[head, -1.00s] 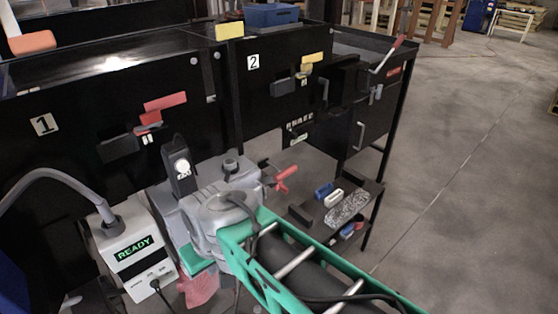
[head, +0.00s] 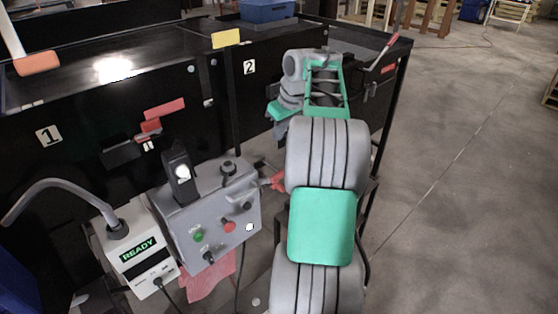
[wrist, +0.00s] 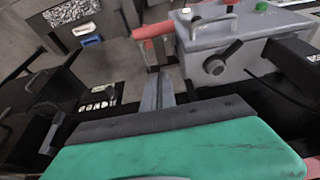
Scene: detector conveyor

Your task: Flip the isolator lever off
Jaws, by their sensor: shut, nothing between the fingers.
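My gripper (wrist: 157,92) shows in the wrist view as grey fingers, closed together and holding nothing. In the head view my arm hides much of the area around panel 2. A long lever with a red grip (head: 387,48) stands tilted at the far right end of the black bench. A second red handle (head: 274,181) sticks out beside the grey control box; a red bar (wrist: 152,31) also shows beyond my fingertips in the wrist view, apart from them. No readable label shows which is the isolator lever, and I cannot tell its position.
The grey control box (head: 221,213) carries green and red buttons. A white unit (head: 138,248) reading READY stands left of it. Black cabinet panels 1 and 2 run behind, with a blue bin (head: 267,10) on top.

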